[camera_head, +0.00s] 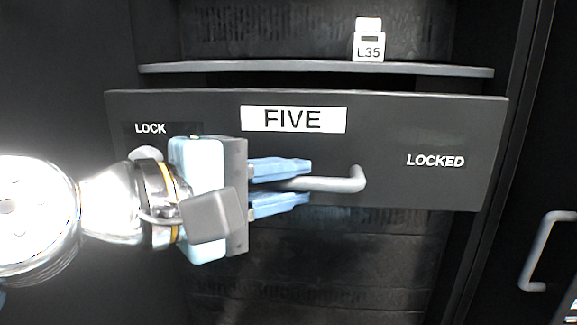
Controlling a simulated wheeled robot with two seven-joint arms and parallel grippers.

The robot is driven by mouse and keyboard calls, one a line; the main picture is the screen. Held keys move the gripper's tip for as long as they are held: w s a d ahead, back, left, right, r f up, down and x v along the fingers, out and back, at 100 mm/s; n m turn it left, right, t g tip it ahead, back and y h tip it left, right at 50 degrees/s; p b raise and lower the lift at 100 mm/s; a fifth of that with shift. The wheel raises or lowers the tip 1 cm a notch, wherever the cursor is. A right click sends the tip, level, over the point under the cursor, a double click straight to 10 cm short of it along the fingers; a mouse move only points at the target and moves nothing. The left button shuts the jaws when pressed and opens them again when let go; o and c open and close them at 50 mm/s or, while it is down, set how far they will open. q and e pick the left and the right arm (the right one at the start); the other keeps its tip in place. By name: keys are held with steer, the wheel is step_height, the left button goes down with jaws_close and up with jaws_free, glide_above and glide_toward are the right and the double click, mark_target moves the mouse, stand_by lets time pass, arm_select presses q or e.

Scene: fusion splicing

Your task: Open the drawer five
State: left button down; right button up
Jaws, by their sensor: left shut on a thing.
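The dark drawer front (400,120) carries a white label reading FIVE (293,119). The word LOCKED stands at its right and LOCK at its upper left. A grey bar handle (350,181) runs across its lower middle. My left gripper (303,184) comes in from the left, its blue fingers above and below the handle bar, shut on it. The handle's left part is hidden by the gripper. A pale knob (143,154) under the word LOCK is partly covered by my arm. My right gripper is not in view.
Dark perforated panels lie above and below. Another grey handle (541,250) stands on the dark panel at the right.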

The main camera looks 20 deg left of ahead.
arm_select(q)
steer(key=shift+s+d+f, duration=0.1)
steer(key=shift+s, duration=0.35)
steer(key=c, duration=1.1)
jaws_free()
steer(key=v, duration=1.3)
steer(key=shift+s+a, duration=0.3)
